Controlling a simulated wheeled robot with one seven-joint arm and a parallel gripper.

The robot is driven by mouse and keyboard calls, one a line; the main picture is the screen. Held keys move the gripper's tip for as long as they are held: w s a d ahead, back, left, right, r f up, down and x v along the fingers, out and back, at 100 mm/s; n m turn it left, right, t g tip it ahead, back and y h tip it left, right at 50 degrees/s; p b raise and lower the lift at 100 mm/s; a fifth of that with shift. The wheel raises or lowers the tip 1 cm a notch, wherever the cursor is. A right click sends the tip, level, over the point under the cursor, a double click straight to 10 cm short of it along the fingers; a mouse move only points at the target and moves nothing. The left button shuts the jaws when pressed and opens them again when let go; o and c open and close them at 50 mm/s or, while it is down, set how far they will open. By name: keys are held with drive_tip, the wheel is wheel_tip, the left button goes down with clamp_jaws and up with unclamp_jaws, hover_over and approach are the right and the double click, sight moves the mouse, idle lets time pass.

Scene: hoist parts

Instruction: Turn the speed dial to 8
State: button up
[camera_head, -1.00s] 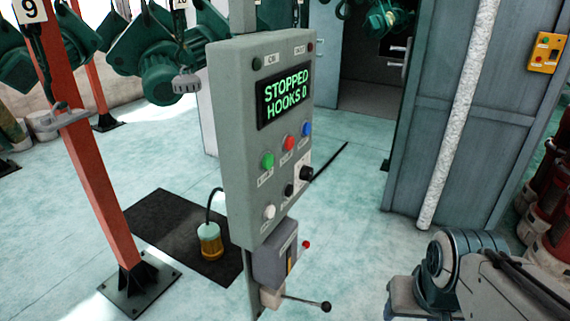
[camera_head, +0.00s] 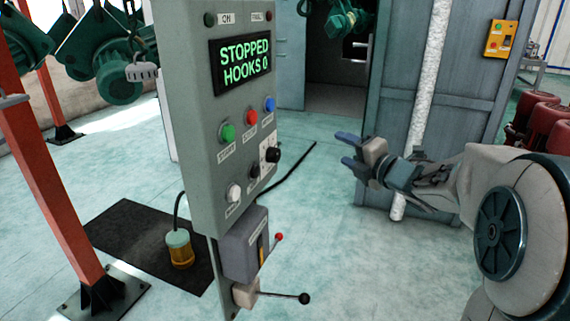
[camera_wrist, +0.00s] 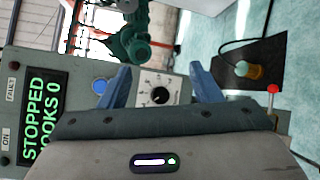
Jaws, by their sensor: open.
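The speed dial is a black knob (camera_head: 272,155) on a white scale plate at the right side of the grey control panel (camera_head: 195,110) in the head view. In the wrist view the dial (camera_wrist: 159,96) shows from the front, between my two blue fingers, with a pale pointer mark on the knob; its numbers are too small to read. My gripper (camera_head: 345,151) is open and empty, to the right of the panel and apart from the dial. The wrist view shows its fingertips (camera_wrist: 158,72) on either side of the dial.
Green (camera_head: 228,132), red (camera_head: 252,118) and blue (camera_head: 269,104) buttons sit close to the dial. The display (camera_head: 244,62) reads STOPPED, HOOKS 0. A lever (camera_head: 303,298) sticks out below the panel. An orange post (camera_head: 50,180) stands at left.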

wheel_tip(320, 180, down, 3)
drive_tip(key=s+a+n+g+y+b, duration=0.1)
drive_tip(key=s+a+n+g+y, duration=0.15)
drive_tip(key=n+g+y, duration=0.4)
drive_tip(key=n+t+p, duration=0.1)
drive_tip(key=n+p, duration=0.1)
drive_tip(key=n, duration=0.1)
approach(278, 156)
drive_tip(key=x, duration=0.8)
drive_tip(key=shift+w+a+r, duration=0.1)
drive_tip(key=shift+w+a, duration=0.05)
drive_tip(key=shift+a, duration=0.15)
drive_tip(key=c, duration=1)
